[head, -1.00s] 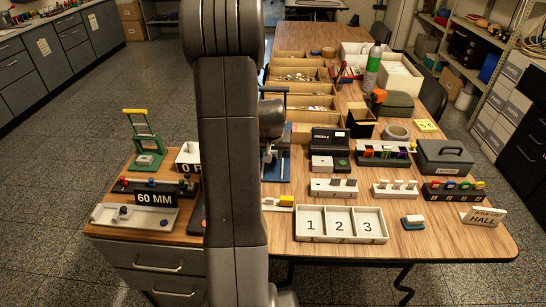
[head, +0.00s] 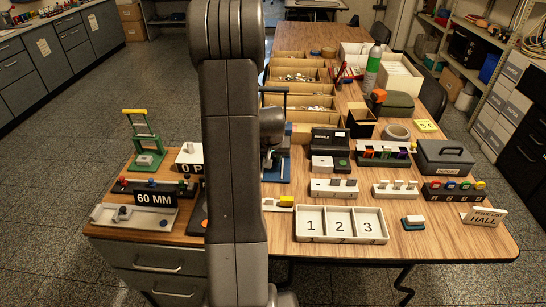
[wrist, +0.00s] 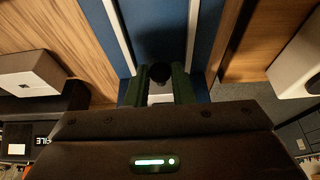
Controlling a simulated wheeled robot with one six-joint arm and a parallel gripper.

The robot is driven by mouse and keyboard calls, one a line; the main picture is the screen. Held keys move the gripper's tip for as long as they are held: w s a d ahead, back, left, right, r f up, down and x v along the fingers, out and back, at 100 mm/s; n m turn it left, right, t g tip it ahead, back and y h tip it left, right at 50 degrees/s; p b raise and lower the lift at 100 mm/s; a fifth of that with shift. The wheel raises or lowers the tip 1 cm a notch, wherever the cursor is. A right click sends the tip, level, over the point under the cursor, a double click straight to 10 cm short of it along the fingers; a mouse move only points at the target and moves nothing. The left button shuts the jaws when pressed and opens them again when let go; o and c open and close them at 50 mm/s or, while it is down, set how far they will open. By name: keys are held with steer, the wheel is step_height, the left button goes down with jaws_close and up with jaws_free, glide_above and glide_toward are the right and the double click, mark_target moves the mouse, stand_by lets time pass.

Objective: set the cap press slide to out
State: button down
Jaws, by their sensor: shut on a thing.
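The cap press has a blue base (head: 284,168), partly hidden behind my arm in the head view. In the wrist view its blue bed (wrist: 165,18) carries two pale rails running lengthwise. A small dark knob (wrist: 160,72) stands between the rails, with a white block (wrist: 160,98) just below it in the picture. My gripper (wrist: 160,84) is shut on the knob, one green finger on each side. In the head view the fingers are largely hidden by my arm, and the slide's exact position along the rails cannot be told there.
A black device (head: 327,142) with a white block stands right of the press. A white tray numbered 1 to 3 (head: 341,241) is nearer the front. Cardboard bins (head: 312,117) lie behind. A green-framed press (head: 143,141) stands on the left cabinet.

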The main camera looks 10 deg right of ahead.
steer(key=s+b, duration=0.1)
steer(key=s, duration=0.1)
steer(key=s+a+b, duration=0.1)
steer(key=s, duration=0.2)
steer(key=s+a+b, duration=0.1)
steer(key=s, duration=0.1)
steer(key=shift+s+a, duration=0.1)
steer(key=shift+s, duration=0.15)
steer(key=c, duration=1.6)
jaws_free()
steer(key=shift+o, duration=0.2)
steer(key=shift+r, duration=0.15)
steer(key=p+v, duration=0.2)
steer(key=v, duration=1.1)
steer(key=shift+s+r, duration=0.2)
steer(key=shift+r, duration=0.05)
steer(key=shift+f, duration=0.15)
